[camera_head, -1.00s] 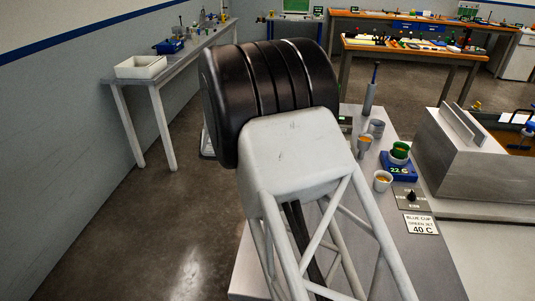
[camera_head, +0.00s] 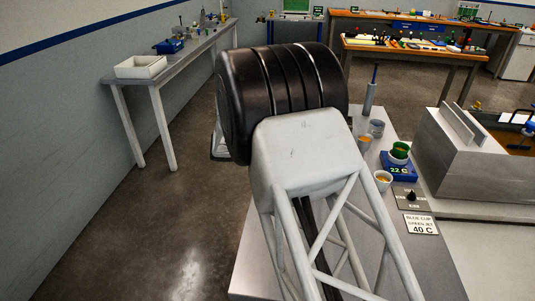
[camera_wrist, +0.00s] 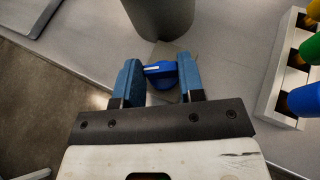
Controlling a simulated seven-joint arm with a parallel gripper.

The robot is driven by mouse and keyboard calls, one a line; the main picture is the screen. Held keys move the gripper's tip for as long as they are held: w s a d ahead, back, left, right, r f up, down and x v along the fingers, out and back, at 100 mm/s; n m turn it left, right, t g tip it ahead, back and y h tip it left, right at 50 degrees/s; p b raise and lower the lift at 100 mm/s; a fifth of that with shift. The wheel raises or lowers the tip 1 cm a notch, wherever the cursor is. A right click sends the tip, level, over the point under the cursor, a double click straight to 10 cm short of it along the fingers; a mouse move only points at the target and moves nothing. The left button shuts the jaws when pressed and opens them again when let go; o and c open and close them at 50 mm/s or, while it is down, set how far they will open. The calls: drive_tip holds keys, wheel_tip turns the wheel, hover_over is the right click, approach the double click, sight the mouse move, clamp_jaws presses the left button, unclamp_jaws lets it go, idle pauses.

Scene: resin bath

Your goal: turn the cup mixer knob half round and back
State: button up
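The blue knob (camera_wrist: 160,73), with a white line pointing left, shows in the wrist view on a grey plate. It sits at the foot of a grey cylinder (camera_wrist: 162,15), which I take to be the cup mixer. My gripper (camera_wrist: 161,79) has its two blue fingers on either side of the knob, level with it. The inner faces appear to touch the knob's left and right ends. In the head view my arm hides the gripper and the knob.
In the wrist view a white rack (camera_wrist: 280,75) with yellow, green and blue pieces stands close on the right. In the head view, cups, a blue scale (camera_head: 398,168) and a metal bath (camera_head: 470,160) stand right of my arm. A tray (camera_wrist: 28,14) lies at upper left.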

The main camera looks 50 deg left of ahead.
drive_tip(key=shift+c, duration=0.8)
drive_tip(key=shift+w+a+m+g+h, duration=0.15)
drive_tip(key=shift+m+g+h, duration=0.5)
drive_tip(key=shift+m+h, duration=0.5)
drive_tip(key=shift+a+m+g+h, duration=0.15)
drive_tip(key=shift+m+g+h, duration=0.5)
drive_tip(key=shift+m+h, duration=0.5)
drive_tip(key=o, duration=0.9)
drive_tip(key=shift+o, duration=0.2)
drive_tip(key=v, duration=0.7)
drive_tip(key=shift+s+a, duration=0.3)
drive_tip(key=shift+r, duration=0.1)
